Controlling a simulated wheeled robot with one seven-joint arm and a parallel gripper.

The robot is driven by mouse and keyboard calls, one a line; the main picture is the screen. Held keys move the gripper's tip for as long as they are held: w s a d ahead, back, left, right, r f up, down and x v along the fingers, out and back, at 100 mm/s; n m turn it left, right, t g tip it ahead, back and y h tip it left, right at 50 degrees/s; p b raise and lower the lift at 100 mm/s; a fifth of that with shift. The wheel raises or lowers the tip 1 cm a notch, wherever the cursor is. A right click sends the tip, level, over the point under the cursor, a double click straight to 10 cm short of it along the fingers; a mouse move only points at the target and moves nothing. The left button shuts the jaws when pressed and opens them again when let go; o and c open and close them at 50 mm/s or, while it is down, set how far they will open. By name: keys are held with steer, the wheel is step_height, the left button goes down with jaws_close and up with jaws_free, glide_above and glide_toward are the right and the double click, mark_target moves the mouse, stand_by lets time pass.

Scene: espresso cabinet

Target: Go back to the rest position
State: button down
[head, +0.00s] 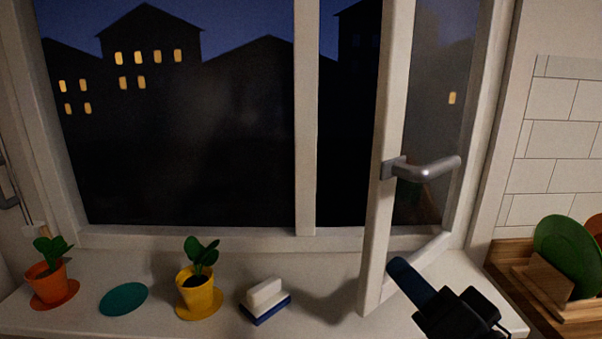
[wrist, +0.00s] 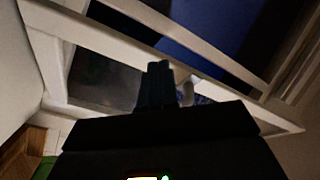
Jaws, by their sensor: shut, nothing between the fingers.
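My gripper (head: 412,280) is at the lower right of the head view, in front of the window sill and close to the lower part of the open window sash (head: 384,160). Its blue fingers are together with nothing between them. The fingers also show in the wrist view (wrist: 156,85), with the window frame beyond them. The sash stands swung inward, with a grey handle (head: 430,170) on it. The gripper is below the handle and apart from it. I cannot tell whether the fingers touch the sash.
On the sill (head: 120,325) stand an orange potted plant (head: 46,280), a teal disc (head: 123,299), a yellow potted plant (head: 197,298) and a white block on a blue base (head: 265,300). A wooden rack (head: 540,285) with a green plate (head: 566,255) is at the right.

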steer(key=s+d+f+m+g+h, duration=0.1)
steer(key=s+d+f+h, duration=0.15)
steer(key=s+f, duration=0.5)
steer(key=s+d+f+h, duration=0.1)
steer(key=s+f+h, duration=0.4)
steer(key=s, duration=0.4)
steer(key=s+d+f+n+g, duration=0.1)
steer(key=s+d+n, duration=0.1)
steer(key=s, duration=0.8)
steer(key=s+d+f+n+g, duration=0.1)
steer(key=s+n, duration=0.3)
steer(key=s, duration=0.5)
steer(key=shift+s+d+n+b, duration=0.3)
steer(key=shift+s+d, duration=0.1)
steer(key=shift+d, duration=0.35)
steer(key=shift+f, duration=0.1)
